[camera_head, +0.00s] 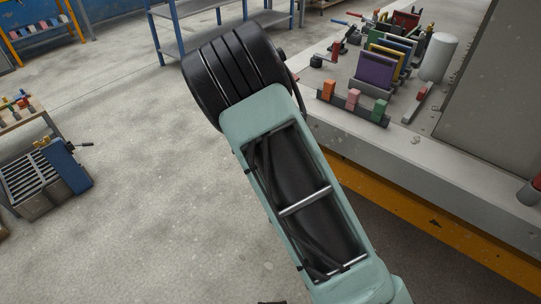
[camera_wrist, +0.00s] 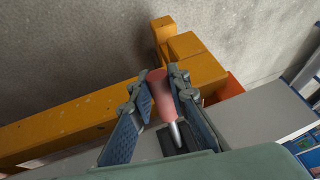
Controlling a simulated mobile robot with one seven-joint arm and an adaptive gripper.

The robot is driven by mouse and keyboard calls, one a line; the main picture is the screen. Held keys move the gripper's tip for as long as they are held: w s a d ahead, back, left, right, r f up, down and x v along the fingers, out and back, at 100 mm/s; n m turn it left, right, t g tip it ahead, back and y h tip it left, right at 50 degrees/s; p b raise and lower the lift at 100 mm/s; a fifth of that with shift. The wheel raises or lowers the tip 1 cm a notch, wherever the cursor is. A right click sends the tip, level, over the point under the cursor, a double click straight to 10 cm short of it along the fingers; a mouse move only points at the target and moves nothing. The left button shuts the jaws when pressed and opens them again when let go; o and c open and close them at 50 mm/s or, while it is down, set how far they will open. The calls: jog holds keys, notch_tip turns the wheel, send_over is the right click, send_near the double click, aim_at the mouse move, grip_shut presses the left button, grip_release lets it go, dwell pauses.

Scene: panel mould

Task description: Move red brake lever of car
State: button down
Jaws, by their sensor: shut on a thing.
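A red, rounded lever handle (camera_wrist: 161,96) on a short silver shaft stands between the fingers of my gripper (camera_wrist: 157,82) in the wrist view. The shaft runs down to a dark base (camera_wrist: 182,139) on a grey surface. My gripper is shut on the red handle, with a finger on each side of it. In the head view my arm's links fill the middle, and I cannot see the gripper there. I cannot tell which red piece in the head view is this lever.
A pale bench (camera_head: 399,172) at right bears coloured panels (camera_head: 376,72), a white cylinder (camera_head: 438,57) and small coloured blocks (camera_head: 352,99). A blue shelf frame (camera_head: 173,48) stands behind. A grey-blue crate (camera_head: 38,179) is at left. Open concrete floor lies between. Yellow-orange beams (camera_wrist: 62,123) lie near the gripper.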

jog(key=shift+w+f+t+h+b, duration=0.15)
jog(key=shift+f+t+h+b, duration=0.15)
jog(key=shift+f+t+b, duration=0.3)
jog(key=shift+w+d+f+t+h+b, duration=0.3)
jog(key=shift+f+t+h+b, duration=0.15)
jog(key=shift+b, duration=0.2)
jog(key=c, duration=1.8)
grip_release()
jog(key=v, duration=1.2)
jog(key=shift+d, duration=0.1)
jog(key=shift+w, duration=0.1)
